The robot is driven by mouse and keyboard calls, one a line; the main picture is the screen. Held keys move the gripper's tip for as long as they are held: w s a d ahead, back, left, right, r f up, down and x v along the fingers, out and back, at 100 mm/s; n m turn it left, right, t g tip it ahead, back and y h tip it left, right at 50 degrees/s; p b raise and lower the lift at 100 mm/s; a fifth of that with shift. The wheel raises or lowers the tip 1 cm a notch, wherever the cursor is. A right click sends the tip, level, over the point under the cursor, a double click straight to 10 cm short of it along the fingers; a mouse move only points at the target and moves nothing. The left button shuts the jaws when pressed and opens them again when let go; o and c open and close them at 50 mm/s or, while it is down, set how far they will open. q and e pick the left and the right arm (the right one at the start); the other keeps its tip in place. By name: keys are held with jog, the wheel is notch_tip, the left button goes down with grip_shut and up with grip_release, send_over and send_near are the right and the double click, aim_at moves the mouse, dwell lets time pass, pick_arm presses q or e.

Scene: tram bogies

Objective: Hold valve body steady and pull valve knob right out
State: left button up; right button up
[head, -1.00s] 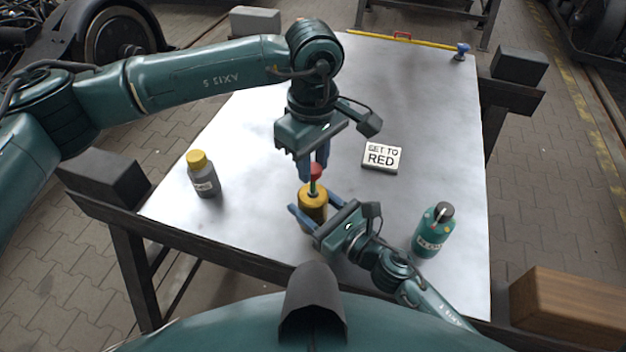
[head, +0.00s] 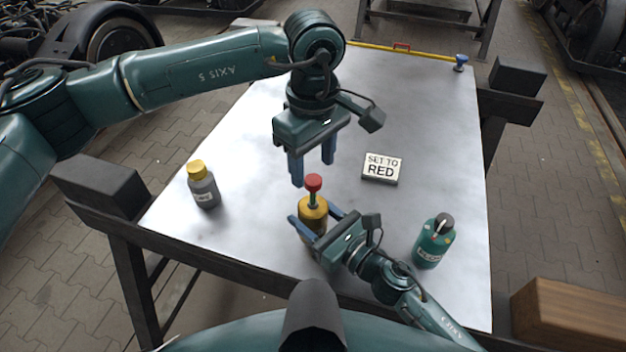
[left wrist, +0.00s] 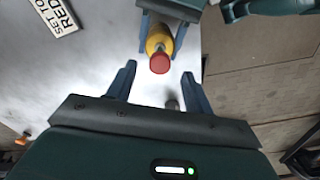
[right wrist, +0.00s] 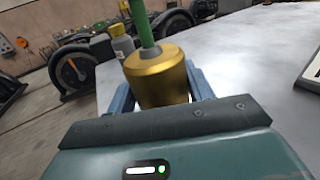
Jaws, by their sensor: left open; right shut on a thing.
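The valve body (head: 312,212) is a yellow-brass cylinder standing on the metal table. The valve knob (head: 313,183) is red, on a green stem that rises from the top of the body. My right gripper (head: 316,222) is shut on the valve body, one finger on each side; the right wrist view shows the brass body (right wrist: 157,78) and green stem (right wrist: 142,22) between the fingers. My left gripper (head: 312,172) is open and empty above and behind the knob. In the left wrist view the red knob (left wrist: 160,64) lies beyond the open fingertips.
A sign (head: 382,168) reading "SET TO RED" lies right of the valve. A grey bottle with a yellow cap (head: 203,185) stands at left, and a green bottle (head: 434,242) at right near my right arm. A yellow bar (head: 420,53) lies along the far table edge.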

aim_at(313, 179)
pick_arm(q)
notch_tip(313, 179, up, 9)
jog(key=shift+r, duration=0.15)
pick_arm(e)
jog(key=o, duration=1.1)
jog(key=shift+s, duration=0.1)
jog(key=v, duration=1.2)
